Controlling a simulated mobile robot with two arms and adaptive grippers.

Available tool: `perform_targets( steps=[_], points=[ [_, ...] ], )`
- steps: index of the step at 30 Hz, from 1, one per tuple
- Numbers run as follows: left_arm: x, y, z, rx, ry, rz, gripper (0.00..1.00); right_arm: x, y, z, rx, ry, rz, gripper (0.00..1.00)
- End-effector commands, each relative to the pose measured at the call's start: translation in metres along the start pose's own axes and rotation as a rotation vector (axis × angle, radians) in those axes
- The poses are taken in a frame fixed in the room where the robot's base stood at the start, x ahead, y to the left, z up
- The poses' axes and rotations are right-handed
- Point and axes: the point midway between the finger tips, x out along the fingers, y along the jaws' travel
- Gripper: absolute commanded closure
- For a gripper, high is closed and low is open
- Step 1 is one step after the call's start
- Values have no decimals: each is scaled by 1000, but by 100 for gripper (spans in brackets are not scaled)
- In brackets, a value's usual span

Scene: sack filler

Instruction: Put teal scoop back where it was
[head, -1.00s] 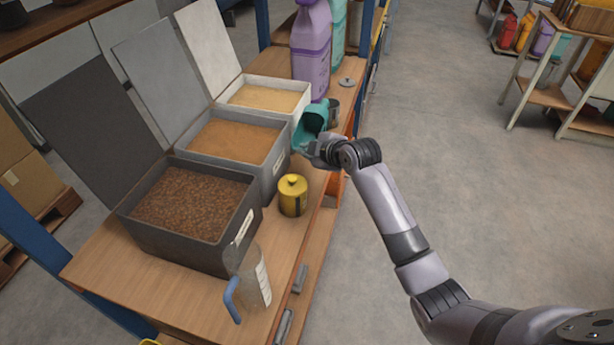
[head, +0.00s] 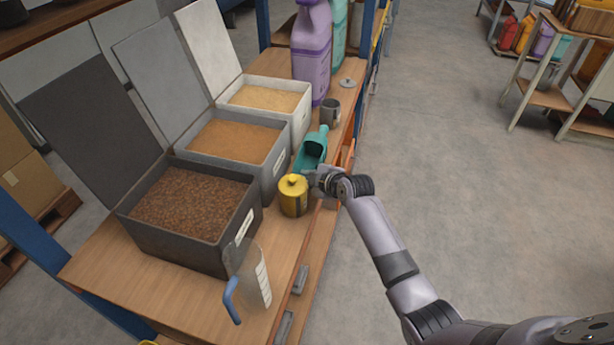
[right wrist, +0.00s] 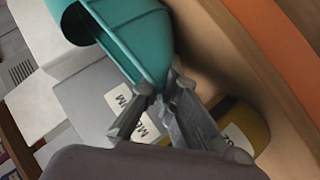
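The teal scoop (head: 311,152) is at the right edge of the wooden bench, beside the middle grey bin. Its narrow end points away from me in the head view. My right gripper (head: 318,178) is at its near end, and the fingers look closed on the scoop. In the right wrist view the teal scoop (right wrist: 135,35) rises from between the fingertips (right wrist: 166,92). I cannot tell whether it touches the bench top. My left gripper is not in view.
A yellow canister (head: 293,197) stands close beside my right gripper. A grey cup (head: 330,112) is behind the scoop. Open bins in dark grey (head: 180,242), grey (head: 272,175) and white (head: 301,121) line the bench (head: 105,278). A clear jug (head: 252,280) stands in front.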

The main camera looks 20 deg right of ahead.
Motion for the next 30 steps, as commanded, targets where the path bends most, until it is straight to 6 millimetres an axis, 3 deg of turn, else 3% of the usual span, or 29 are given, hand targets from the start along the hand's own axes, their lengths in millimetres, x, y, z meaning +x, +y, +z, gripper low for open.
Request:
perform_targets(
  steps=[2, 7, 19, 23, 30],
  points=[
    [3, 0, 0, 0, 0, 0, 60, 2, -2, 2, -2, 0, 1, 100],
    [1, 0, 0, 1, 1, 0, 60, 1, -2, 1, 0, 0, -1, 87],
    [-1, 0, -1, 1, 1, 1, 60, -4, 1, 0, 0, -1, -1, 87],
    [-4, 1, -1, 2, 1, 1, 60, -21, 1, 0, -2, -1, 0, 87],
    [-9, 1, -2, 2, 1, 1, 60, -68, 1, 0, -4, -1, -1, 87]
  ],
)
